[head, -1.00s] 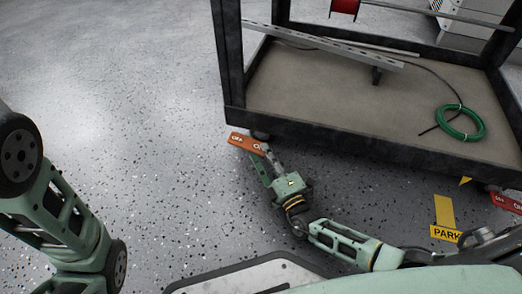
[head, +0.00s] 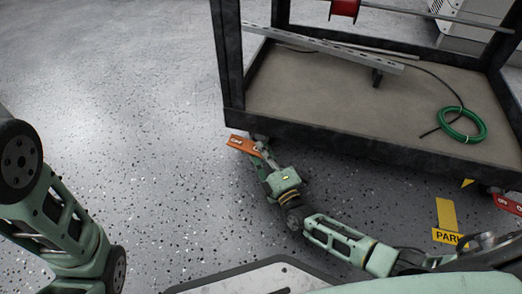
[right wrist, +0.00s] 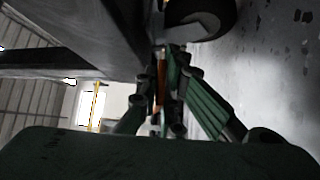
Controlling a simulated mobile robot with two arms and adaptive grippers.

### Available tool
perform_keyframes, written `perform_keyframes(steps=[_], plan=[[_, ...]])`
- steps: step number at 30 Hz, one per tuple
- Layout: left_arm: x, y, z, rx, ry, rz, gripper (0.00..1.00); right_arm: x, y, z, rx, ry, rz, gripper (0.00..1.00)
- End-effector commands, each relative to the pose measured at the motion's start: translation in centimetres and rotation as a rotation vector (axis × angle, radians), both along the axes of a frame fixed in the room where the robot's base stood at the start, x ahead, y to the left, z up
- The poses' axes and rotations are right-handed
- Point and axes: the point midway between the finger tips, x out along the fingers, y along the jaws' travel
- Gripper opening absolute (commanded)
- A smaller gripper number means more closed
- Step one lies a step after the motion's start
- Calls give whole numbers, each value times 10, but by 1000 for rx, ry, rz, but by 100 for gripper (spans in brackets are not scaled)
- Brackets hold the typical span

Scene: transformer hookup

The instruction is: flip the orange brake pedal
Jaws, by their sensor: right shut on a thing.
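The orange brake pedal (head: 240,144) is low at the cart's near left corner, by a caster, with pale markings on its face. My right gripper (head: 262,152) reaches it from the front and is shut on it. In the right wrist view a narrow orange strip of the pedal (right wrist: 160,93) shows between the fingers, below the dark wheel. The fingers hide part of the pedal in both views. My left arm stands at the left of the head view, but its gripper is out of frame.
The dark-framed cart (head: 330,139) carries a green cable coil (head: 463,138), a metal rail (head: 330,48) and a red spool (head: 345,7). A second red-orange pedal (head: 508,204) is at its right end. A yellow parking marking (head: 446,214) lies nearby. Open floor lies to the left.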

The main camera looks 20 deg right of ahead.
Motion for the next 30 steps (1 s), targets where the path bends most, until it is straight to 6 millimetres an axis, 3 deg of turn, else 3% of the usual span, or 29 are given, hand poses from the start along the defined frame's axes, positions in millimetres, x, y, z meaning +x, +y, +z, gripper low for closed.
perform_keyframes(steps=[7,21,30], plan=[[0,0,12,0,1,0,0,0,0,6,-35,26,0,0],[0,0,87,0,1,1,0,2,3,25,-323,224,-1,0],[0,0,99,0,0,1,0,3,4,21,-389,265,2,0]])
